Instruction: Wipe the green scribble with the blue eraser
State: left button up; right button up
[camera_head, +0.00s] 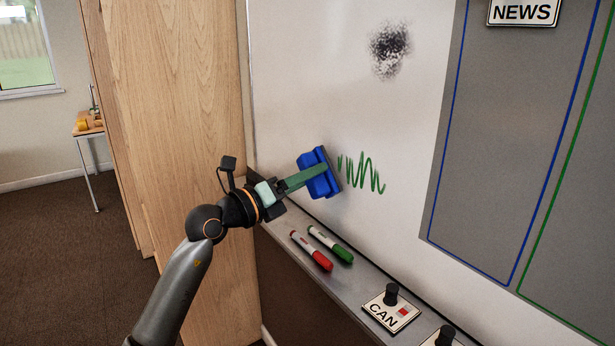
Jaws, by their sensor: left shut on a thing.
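The green scribble (362,172) is a zigzag on the lower left of the whiteboard (330,75). The blue eraser (313,172) is just left of the scribble, tilted, with its dark pad side toward the board. It hides any part of the scribble behind it; I cannot tell if the pad touches the board. My left gripper (290,184) comes in from the lower left and is shut on the eraser's green handle. My right gripper is not in view.
A black smudge (389,50) is higher on the board. Below, the ledge (345,285) holds a red marker (312,251), a green marker (331,244) and a CAN sign (391,310) with a knob. Grey panels (500,140) with a NEWS sign (523,12) are at right. A wooden panel (175,120) stands left.

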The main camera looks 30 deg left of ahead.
pick_arm(q)
jog(key=shift+w+d, duration=0.1)
jog(key=shift+w, duration=0.15)
jog(key=shift+w+d+p, duration=0.25)
jog(key=shift+w+p, duration=0.2)
jog(key=shift+w, duration=0.15)
jog(key=shift+r, duration=0.1)
